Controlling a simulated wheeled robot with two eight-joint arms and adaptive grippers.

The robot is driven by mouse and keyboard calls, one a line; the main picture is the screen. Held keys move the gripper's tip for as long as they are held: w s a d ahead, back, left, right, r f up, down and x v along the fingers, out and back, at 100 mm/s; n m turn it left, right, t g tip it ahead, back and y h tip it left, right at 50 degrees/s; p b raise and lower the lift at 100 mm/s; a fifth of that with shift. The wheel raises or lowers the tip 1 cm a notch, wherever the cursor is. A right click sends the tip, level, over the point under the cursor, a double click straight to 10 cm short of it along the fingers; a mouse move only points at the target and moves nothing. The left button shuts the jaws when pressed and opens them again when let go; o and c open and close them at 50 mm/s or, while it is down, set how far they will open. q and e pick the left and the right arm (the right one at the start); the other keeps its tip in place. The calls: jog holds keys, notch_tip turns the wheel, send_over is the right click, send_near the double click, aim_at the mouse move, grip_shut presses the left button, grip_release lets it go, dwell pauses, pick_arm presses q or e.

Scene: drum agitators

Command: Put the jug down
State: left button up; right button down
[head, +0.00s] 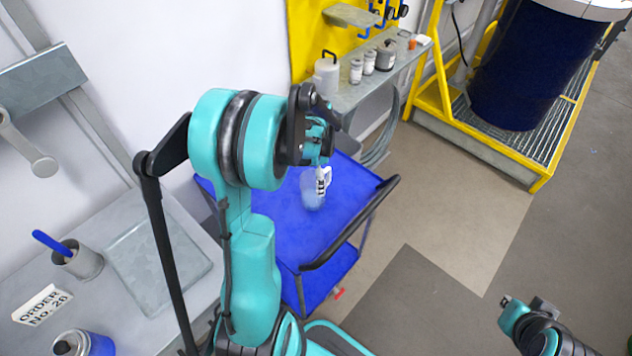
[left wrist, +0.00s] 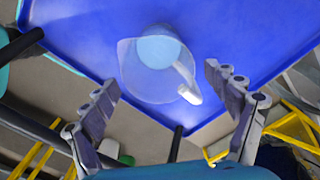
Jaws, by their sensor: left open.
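The clear jug (head: 312,193) stands on the blue top tray (head: 270,222) of a cart and looks upright. In the left wrist view the jug (left wrist: 140,75) has its pale handle (left wrist: 187,85) at its lower right. My left gripper (head: 321,165) is just above the jug, partly covering it in the head view. Its fingers are spread wide in the left wrist view (left wrist: 161,78), with the jug beyond and between them. I cannot tell whether a finger touches the handle. My right gripper (head: 515,312) is low at the right; its fingers are not clear.
The cart has a dark handle bar (head: 350,225) on its right side. Behind it, a grey shelf (head: 372,82) holds a white canister (head: 326,78) and small jars. A grey bench (head: 115,300) is at left. A dark blue drum (head: 530,65) stands on a yellow-framed platform.

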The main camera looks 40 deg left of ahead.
pick_arm(q)
notch_tip(320, 180, up, 7)
jog(key=p, duration=0.2)
jog(key=s+d+r+n+t, duration=0.3)
jog(key=s+d+r+n, duration=0.1)
jog(key=d, duration=0.5)
jog(key=s+d+r+n+t, duration=0.4)
jog(key=s+d, duration=0.2)
jog(key=d, duration=0.4)
jog(key=shift+r, duration=0.4)
pick_arm(e)
jog(key=shift+r, duration=1.05)
